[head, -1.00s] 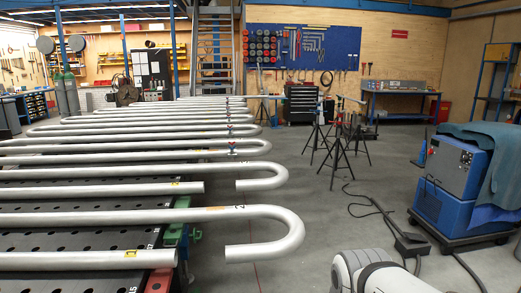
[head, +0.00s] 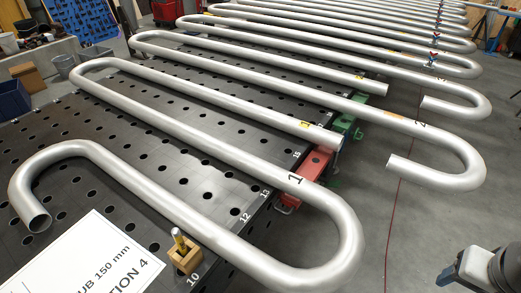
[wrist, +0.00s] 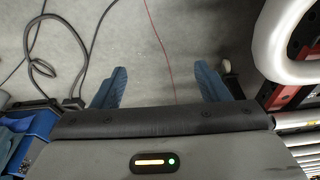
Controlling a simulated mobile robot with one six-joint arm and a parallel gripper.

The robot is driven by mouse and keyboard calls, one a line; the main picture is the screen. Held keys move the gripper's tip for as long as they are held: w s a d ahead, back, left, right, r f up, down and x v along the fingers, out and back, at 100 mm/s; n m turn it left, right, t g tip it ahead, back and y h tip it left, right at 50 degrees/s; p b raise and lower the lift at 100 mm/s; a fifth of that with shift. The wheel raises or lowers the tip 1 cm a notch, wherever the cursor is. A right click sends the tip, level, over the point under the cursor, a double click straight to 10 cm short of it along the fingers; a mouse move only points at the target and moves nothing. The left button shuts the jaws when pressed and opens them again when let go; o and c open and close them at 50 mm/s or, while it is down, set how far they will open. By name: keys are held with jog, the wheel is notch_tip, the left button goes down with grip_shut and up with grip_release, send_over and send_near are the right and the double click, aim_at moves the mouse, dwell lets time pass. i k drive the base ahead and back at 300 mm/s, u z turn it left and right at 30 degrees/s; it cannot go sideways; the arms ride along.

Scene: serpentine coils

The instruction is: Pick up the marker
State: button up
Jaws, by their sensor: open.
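The marker (head: 179,238) looks like a short gold and grey pen standing upright in a small wooden block (head: 187,258). The block is on the black perforated table (head: 215,200), at its near edge beside a white printed sheet. The marker's lower end is hidden in the block. My gripper (wrist: 160,82) shows in the wrist view with its two blue fingers wide apart and nothing between them. It is over grey floor, with the marker out of the wrist view. The fingers do not show in the head view.
Long silver serpentine pipes (head: 240,155) lie across the table, and their bends overhang its right edge. The white sheet (head: 85,262) lies left of the block. A blue bin (head: 12,98) stands at the far left. Cables (wrist: 42,65) lie on the floor.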

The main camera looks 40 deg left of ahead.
aim_at(177, 234)
jog(key=z, duration=0.15)
jog(key=k, duration=0.05)
jog(key=u, duration=2.7)
